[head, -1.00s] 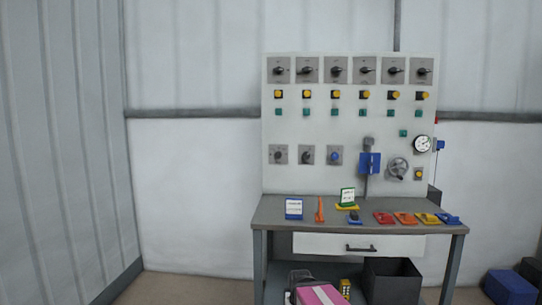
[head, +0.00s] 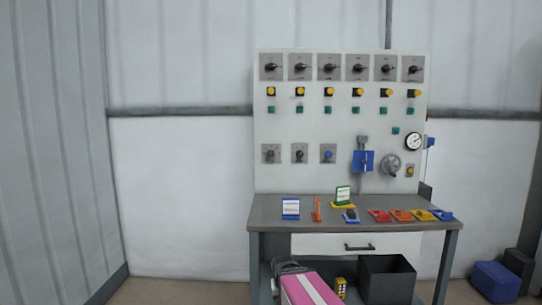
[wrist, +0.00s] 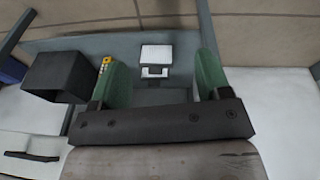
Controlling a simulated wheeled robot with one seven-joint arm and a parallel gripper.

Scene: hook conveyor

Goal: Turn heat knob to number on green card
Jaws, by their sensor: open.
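A green-edged card (head: 342,193) stands in a yellow holder on the workbench; its number is too small to read. Three small knobs sit in a row on the panel: a left dark one (head: 270,153), a middle dark one (head: 299,153) and a blue one (head: 328,153). Several larger rotary switches (head: 328,68) line the panel's top. Labels are unreadable, so I cannot tell which is the heat knob. My gripper (wrist: 163,75) is open and empty in the wrist view, its green fingers wide apart. It is not visible in the head view, and the knobs are not in the wrist view.
The workbench (head: 270,219) also carries a blue-framed card (head: 290,208) and several coloured padlock-like items. A handwheel (head: 390,165) and gauge (head: 413,141) are on the panel's right. A black bin (head: 388,279) and a pink box (head: 310,289) are below. Open floor lies left.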

